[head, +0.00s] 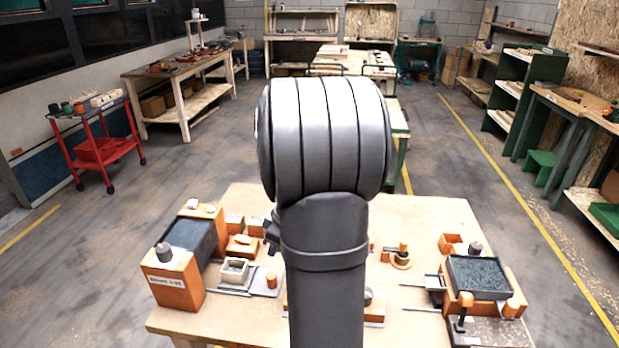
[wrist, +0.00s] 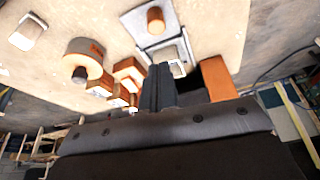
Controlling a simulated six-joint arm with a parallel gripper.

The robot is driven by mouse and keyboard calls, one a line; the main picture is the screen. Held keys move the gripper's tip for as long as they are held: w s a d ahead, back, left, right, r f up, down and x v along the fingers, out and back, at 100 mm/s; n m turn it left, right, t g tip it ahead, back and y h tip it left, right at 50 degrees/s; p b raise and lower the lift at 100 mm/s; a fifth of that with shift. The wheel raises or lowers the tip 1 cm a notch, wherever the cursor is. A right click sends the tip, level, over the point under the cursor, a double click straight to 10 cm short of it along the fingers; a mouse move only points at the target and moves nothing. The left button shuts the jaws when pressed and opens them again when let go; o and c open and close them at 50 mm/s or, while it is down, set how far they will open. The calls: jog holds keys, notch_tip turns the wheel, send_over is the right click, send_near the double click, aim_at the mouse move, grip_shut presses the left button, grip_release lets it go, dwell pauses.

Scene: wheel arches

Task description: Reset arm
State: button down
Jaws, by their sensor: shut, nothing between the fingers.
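My arm fills the middle of the head view, upright in front of the wooden table (head: 440,215), and hides its centre. My gripper (wrist: 160,88) shows in the wrist view with its dark fingers together and nothing between them. Past the fingertips is a small pale square box (wrist: 168,50) on a grey plate (wrist: 138,22), with an orange cylinder (wrist: 155,19) beside it. The same box (head: 235,268) and cylinder (head: 271,281) are on the left half of the table in the head view. I cannot tell how close the fingertips are to the box.
An orange station with a dark tray (head: 188,238) stands at the table's left, and another orange station (head: 478,275) at its right. Small orange blocks (head: 240,246) lie near the left station. A round orange piece with a dark knob (wrist: 84,62) shows in the wrist view.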

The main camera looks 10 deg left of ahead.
aim_at(268, 275)
jog(key=x, duration=0.9)
jog(key=shift+s+f, duration=0.1)
jog(key=shift+f, duration=0.15)
jog(key=shift+d, duration=0.1)
